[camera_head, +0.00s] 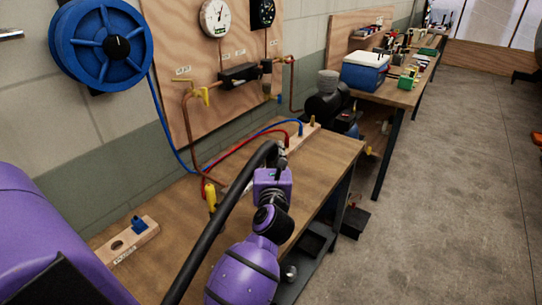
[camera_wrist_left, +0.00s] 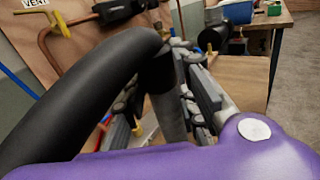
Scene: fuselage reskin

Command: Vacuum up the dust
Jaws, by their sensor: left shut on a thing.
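My left gripper (camera_head: 281,152) is over the near workbench, at the end of my purple arm. In the left wrist view, its fingers (camera_wrist_left: 164,100) are shut around the end of a thick black hose (camera_wrist_left: 70,85). The hose bends down between the fingers into a dark grey tube-like end (camera_wrist_left: 171,118). In the head view the hose (camera_head: 215,230) runs from the bottom edge up to the gripper. The tip of the held end is hidden. I cannot make out any dust on the wooden benchtop (camera_head: 325,158). My right gripper is not in view.
Red and blue lines cross the bench to a wooden block (camera_head: 302,137) behind the gripper. Another wooden block (camera_head: 130,240) lies at the left. A gauge panel and blue reel (camera_head: 100,45) are on the wall. Bare floor (camera_head: 450,190) is at right.

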